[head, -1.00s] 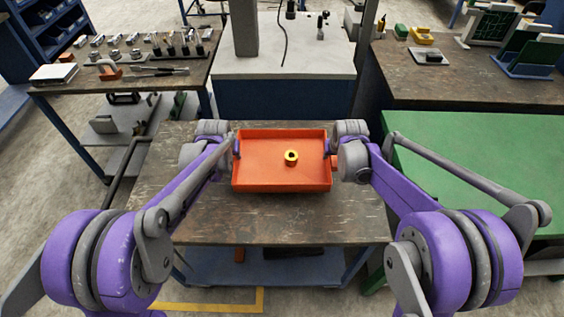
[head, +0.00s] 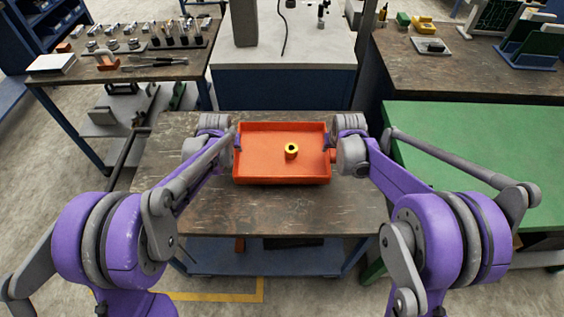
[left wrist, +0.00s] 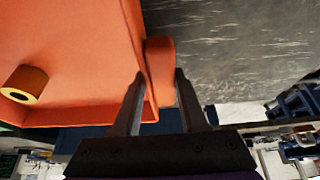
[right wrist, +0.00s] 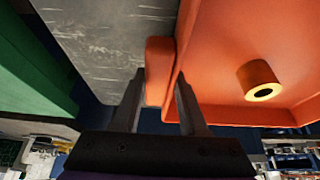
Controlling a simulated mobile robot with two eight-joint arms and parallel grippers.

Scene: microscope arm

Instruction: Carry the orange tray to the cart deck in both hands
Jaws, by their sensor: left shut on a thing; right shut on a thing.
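The orange tray (head: 262,172) is a shallow box with low walls and lies level over the worn brown cart deck (head: 280,213). Whether it touches the deck or hangs just above it I cannot tell. A short yellow ring-shaped piece (head: 291,150) stands inside, right of the tray's middle. My left gripper (head: 237,145) is at the tray's left side, its fingers on either side of an orange handle (left wrist: 160,60). My right gripper (head: 331,147) is at the right side, shut on the matching handle (right wrist: 159,60).
A bench with small tools (head: 120,70) stands at the back left, and a white-topped bench (head: 285,55) is straight behind. A green-topped table (head: 480,150) is close on the right. The deck's front part is bare. A blue lower shelf (head: 265,258) lies beneath.

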